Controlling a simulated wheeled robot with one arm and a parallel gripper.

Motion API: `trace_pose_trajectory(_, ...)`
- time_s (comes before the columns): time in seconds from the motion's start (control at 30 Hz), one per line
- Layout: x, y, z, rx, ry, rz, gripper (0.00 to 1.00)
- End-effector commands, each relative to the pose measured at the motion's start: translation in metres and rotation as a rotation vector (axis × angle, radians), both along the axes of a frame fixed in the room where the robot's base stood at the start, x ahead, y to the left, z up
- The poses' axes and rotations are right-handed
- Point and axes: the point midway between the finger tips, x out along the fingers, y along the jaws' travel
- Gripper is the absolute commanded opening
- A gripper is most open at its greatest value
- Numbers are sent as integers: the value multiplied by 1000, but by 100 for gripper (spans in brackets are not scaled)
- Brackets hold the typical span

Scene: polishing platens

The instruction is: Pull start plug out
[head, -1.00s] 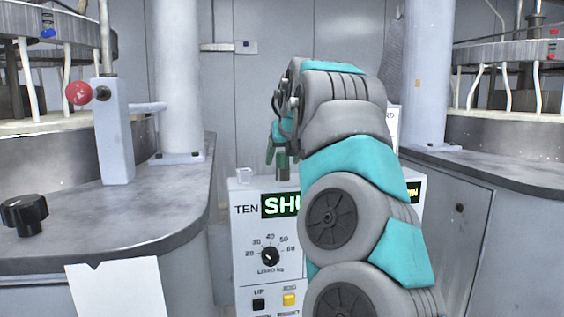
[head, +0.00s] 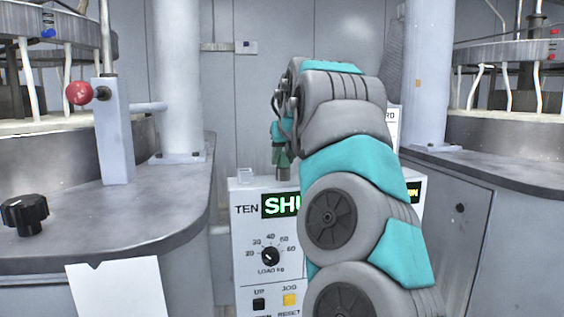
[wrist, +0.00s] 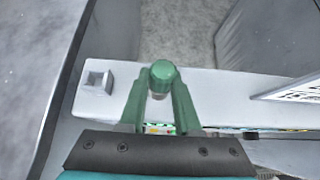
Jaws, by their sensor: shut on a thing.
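The start plug shows in the wrist view as a round green cap (wrist: 163,71) with a pale stem under it, over the top of the white control box (wrist: 225,97). My gripper (wrist: 161,88) has its two green fingers closed on either side of the plug. In the head view my gripper (head: 282,157) points down above the box's top (head: 250,184), left of my arm. A grey post or socket (head: 283,173) stands right under the fingers. I cannot tell how deep the plug sits. The fingers hide most of it in the head view.
A small clear square piece (wrist: 97,80) stands on the box, left of the gripper; a white sign (wrist: 292,92) is at right. Grey counters (head: 120,215) and pillars (head: 179,80) flank the box. A red-knobbed lever (head: 78,92) stands at left.

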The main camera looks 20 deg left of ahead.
Motion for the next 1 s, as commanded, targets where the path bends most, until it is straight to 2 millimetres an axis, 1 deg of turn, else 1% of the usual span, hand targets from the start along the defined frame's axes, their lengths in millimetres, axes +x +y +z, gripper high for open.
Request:
trace_pose_trajectory(0.43,1,-1,0,0,-1,-2,0)
trace_pose_trajectory(0.47,1,-1,0,0,-1,-2,39)
trace_pose_trajectory(0.5,1,-1,0,0,-1,-2,43)
trace_pose_trajectory(0.77,0,-1,0,1,-1,-1,72)
trace_pose_trajectory(1.0,0,-1,0,0,0,-1,73)
